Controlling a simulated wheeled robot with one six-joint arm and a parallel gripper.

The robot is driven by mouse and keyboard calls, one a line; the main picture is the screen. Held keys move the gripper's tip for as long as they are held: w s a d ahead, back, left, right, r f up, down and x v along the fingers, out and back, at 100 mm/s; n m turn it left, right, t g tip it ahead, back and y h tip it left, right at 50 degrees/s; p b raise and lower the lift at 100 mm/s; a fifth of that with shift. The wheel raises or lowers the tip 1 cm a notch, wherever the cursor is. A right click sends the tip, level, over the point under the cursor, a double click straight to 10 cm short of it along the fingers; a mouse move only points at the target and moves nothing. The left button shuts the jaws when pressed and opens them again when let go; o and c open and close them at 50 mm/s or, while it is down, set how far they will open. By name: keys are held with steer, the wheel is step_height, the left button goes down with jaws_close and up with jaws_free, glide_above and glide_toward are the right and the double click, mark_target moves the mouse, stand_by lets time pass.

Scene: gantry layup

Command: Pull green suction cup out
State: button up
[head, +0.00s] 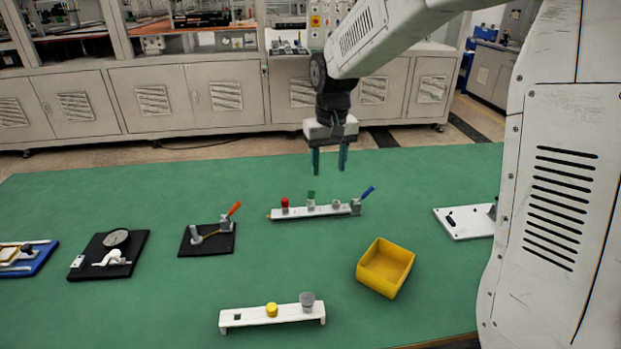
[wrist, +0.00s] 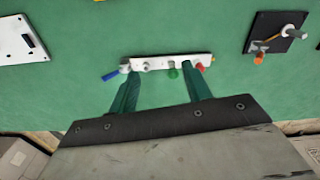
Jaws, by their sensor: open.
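The green suction cup (head: 311,196) stands upright in a white rail (head: 322,210) on the green table. It also shows in the wrist view (wrist: 173,73), just ahead of the fingers. A red cup (head: 285,204) stands to its left and a grey-white cup (head: 336,204) to its right in the head view. A blue lever (head: 367,192) rises at the rail's right end. My gripper (head: 329,172) is open and empty, pointing down above and behind the rail, apart from the green cup. In the wrist view the two teal fingers (wrist: 160,88) are spread wide.
A yellow bin (head: 386,266) sits right of centre. A front white rack (head: 240,317) holds a yellow cup (head: 272,310) and a grey cup (head: 307,301). A black plate with an orange lever (head: 207,239) and a gauge plate (head: 108,255) lie left. A white plate (head: 464,222) lies right.

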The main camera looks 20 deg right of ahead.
glide_above(311, 193)
steer(key=f, duration=0.9)
steer(key=shift+s+f, duration=0.25)
steer(key=shift+f, duration=0.15)
steer(key=shift+w+f, duration=0.15)
steer(key=shift+f, duration=0.2)
step_height(311, 193, down, 8)
steer(key=shift+r, duration=0.25)
steer(key=shift+r, duration=0.1)
jaws_close()
